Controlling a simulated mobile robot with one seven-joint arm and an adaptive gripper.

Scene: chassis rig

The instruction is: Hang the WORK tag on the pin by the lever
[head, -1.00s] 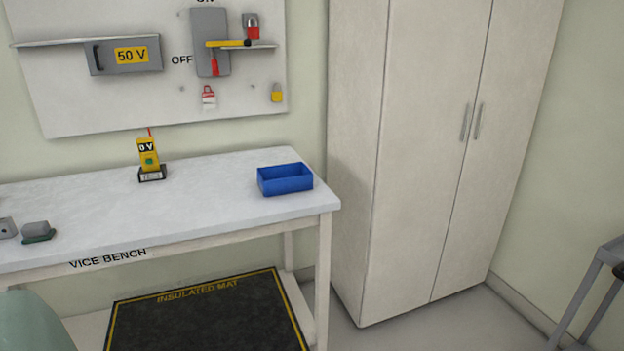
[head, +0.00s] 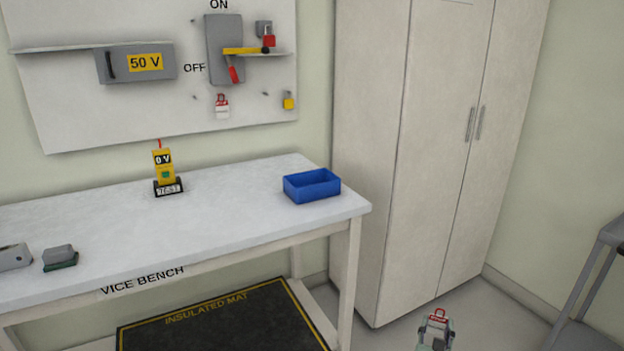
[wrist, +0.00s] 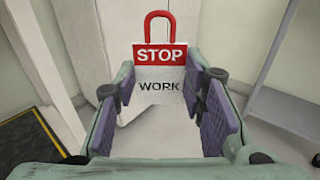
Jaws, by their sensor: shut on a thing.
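My gripper (head: 436,334) is low at the bottom right of the head view, in front of the cabinet. It is shut on the WORK tag (wrist: 160,72), a white tag with a red STOP band and a red loop on top. The tag stands upright between the finger pads, loop free and facing up; it also shows small in the head view (head: 438,318). The lever (head: 233,72) has a red handle and points down on a grey switch box (head: 222,50). Small pins (head: 195,97) (head: 265,93) stick out of the board below it, both bare.
A red-and-white tag (head: 222,106) and a yellow padlock (head: 289,101) hang on the board. A yellow bar (head: 246,50) and a shelf cross beside the lever. The bench (head: 240,210) with a blue bin (head: 312,187) and a yellow tester (head: 164,168) stands below.

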